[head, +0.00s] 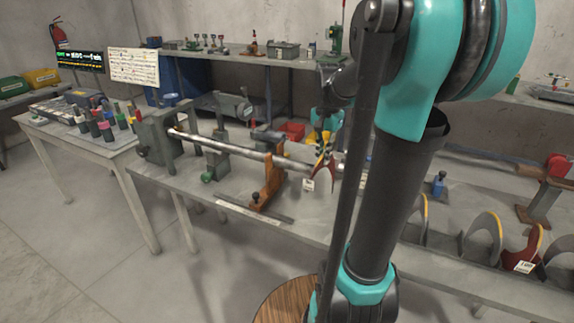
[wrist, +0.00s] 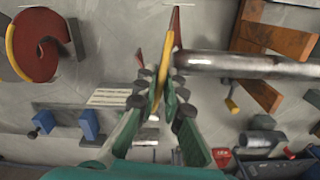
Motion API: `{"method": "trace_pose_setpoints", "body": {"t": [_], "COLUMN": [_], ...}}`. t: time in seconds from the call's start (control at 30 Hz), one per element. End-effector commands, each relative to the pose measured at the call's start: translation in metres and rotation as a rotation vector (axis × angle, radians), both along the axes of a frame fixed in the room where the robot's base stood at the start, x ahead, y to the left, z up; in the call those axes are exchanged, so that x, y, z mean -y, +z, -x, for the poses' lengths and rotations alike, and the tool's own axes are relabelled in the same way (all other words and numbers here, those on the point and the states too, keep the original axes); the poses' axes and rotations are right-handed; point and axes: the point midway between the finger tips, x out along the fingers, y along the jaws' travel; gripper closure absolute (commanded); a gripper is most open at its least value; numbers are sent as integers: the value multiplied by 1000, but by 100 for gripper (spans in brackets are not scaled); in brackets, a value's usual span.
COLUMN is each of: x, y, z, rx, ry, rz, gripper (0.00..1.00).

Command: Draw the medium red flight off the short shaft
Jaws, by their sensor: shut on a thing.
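The steel shaft (head: 235,147) runs from a grey-green headstock (head: 160,138) across an orange support (head: 268,180). In the wrist view the bare shaft (wrist: 250,65) comes in from the right, its end close to the flight. My gripper (head: 323,143) is shut on the red flight (head: 325,175), at the shaft's right end. The wrist view shows my gripper's fingers (wrist: 162,90) pinching the flight's yellow edge (wrist: 165,55), with the flight nearly edge-on. I cannot tell whether the flight is still around the shaft's tip or just clear of it.
Another red flight (head: 522,248) stands tagged among grey flights (head: 483,235) at the bench's right; a red flight (wrist: 40,48) with a yellow rim shows in the wrist view.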

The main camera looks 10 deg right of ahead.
Motion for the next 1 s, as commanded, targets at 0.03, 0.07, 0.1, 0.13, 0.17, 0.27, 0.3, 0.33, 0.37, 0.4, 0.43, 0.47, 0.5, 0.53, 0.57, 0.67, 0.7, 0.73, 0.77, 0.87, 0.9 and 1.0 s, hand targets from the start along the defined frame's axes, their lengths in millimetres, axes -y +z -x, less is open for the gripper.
{"method": "trace_pose_setpoints", "body": {"t": [0.03, 0.07, 0.1, 0.13, 0.17, 0.27, 0.3, 0.33, 0.37, 0.4, 0.43, 0.47, 0.5, 0.53, 0.57, 0.67, 0.7, 0.73, 0.77, 0.87, 0.9, 1.0], "x": [2, 3, 4, 5, 6, 10, 11, 12, 13, 14, 15, 16, 18, 19, 20, 23, 24, 25, 26, 29, 31, 33], "y": [0, 0, 0, 0, 0, 0, 0, 0, 0, 0, 0, 0, 0, 0, 0, 0, 0, 0, 0, 0, 0, 0], "z": [1, 2, 3, 4, 5, 7, 8, 9, 9, 10, 11, 12, 12, 13, 14, 16, 17, 18, 19, 21, 22, 24], "rx": [0, 0, 0, 0, 0, 0, 0, 0, 0, 0, 0, 0, 0, 0, 0, 0, 0, 0, 0, 0, 0, 0], "ry": [-1, -1, -1, -1, -1, -1, -1, -1, -1, -1, -1, -1, -1, -1, -1, -1, -1, -1, -1, -1, -1, -1], "rz": [0, 0, 0, 0, 0, 0, 0, 0, 0, 0, 0, 0, 0, 0, 0, 0, 0, 0, 0, 0, 0, 0], "gripper": [100, 100, 100, 100, 100, 100, 100, 100, 100, 100, 100, 100, 100, 100, 100, 100, 100, 100, 100, 100, 100, 100]}}
